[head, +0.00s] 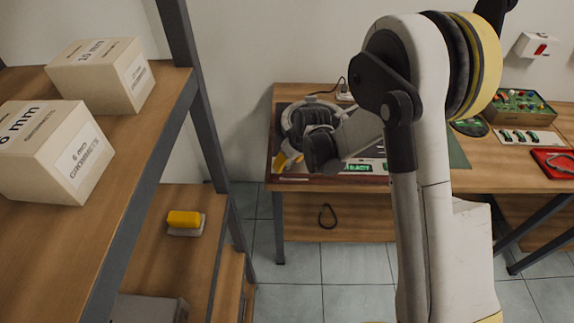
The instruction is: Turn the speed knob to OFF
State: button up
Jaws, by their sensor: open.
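A low dark-red device (350,179) with a light panel and green lettering lies at the front edge of the wooden table. The speed knob cannot be made out; it may be hidden behind my arm or gripper. My gripper (285,162), with yellow parts, is open above the left part of the table, close to the device's left side. I cannot tell whether it touches anything. My arm covers the middle of the table.
A grey ring-shaped item (310,112) lies behind my gripper. Right of my arm are a box of parts (522,104) and a red tray (556,163). At left, a shelf (150,160) holds two white boxes (100,75). A yellow-topped block (185,220) sits lower.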

jog(key=shift+f, duration=0.2)
grip_shut()
jog(key=shift+a+m, duration=0.1)
jog(key=shift+m, duration=0.2)
jog(key=m+h+b, duration=0.1)
jog(key=m+b, duration=0.1)
jog(key=m, duration=0.1)
jog(key=shift+t, duration=0.4)
jog(key=m+h+b, duration=0.1)
jog(key=m+h, duration=0.1)
jog(key=m, duration=0.4)
jog(key=shift+h, duration=0.3)
